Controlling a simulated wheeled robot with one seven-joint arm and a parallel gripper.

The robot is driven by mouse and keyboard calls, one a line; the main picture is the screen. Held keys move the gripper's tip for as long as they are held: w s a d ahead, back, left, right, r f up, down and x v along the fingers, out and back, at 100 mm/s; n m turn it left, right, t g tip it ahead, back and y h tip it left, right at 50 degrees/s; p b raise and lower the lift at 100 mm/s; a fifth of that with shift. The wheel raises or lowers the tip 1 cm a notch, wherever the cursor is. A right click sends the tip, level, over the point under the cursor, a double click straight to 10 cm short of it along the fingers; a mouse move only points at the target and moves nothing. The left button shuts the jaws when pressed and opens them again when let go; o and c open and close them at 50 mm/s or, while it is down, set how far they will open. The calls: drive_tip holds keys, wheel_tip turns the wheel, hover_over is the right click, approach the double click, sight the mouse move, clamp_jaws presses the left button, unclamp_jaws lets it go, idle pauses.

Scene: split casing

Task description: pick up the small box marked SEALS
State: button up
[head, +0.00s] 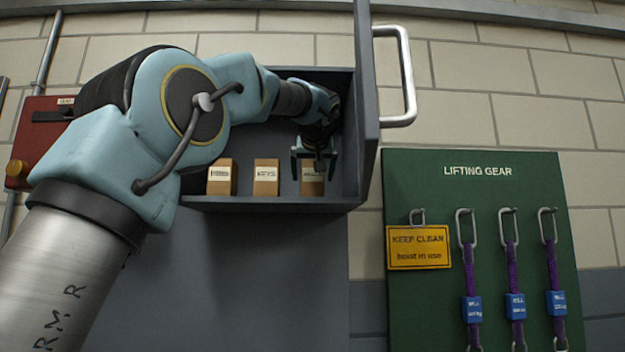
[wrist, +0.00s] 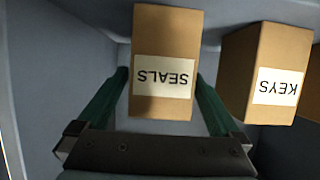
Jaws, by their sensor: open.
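The small box marked SEALS (wrist: 163,40) is brown cardboard with a white label, which reads upside down in the wrist view. In the head view it is the rightmost box (head: 312,189) on the cabinet floor, partly hidden by my gripper (head: 315,160). My gripper also shows in the wrist view (wrist: 163,92), with one green finger on each side of the SEALS box. The fingers are open, and a gap shows at least on the left side. Whether the right finger touches the box I cannot tell.
The box marked KEYS (wrist: 268,75) stands close beside, and another labelled box (head: 222,178) stands farther left. The grey cabinet (head: 270,203) has side walls close around my gripper. Its door (head: 367,80) stands open at the right, with a handle (head: 408,75).

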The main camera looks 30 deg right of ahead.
sight(312, 181)
drive_tip(key=p+x, duration=0.1)
drive_tip(key=x, duration=0.3)
drive_tip(key=shift+f+p, duration=0.15)
drive_tip(key=shift+p, duration=0.2)
drive_tip(key=shift+c, duration=0.2)
drive_tip(key=shift+a, duration=0.1)
drive_tip(key=c, duration=1.5)
clamp_jaws()
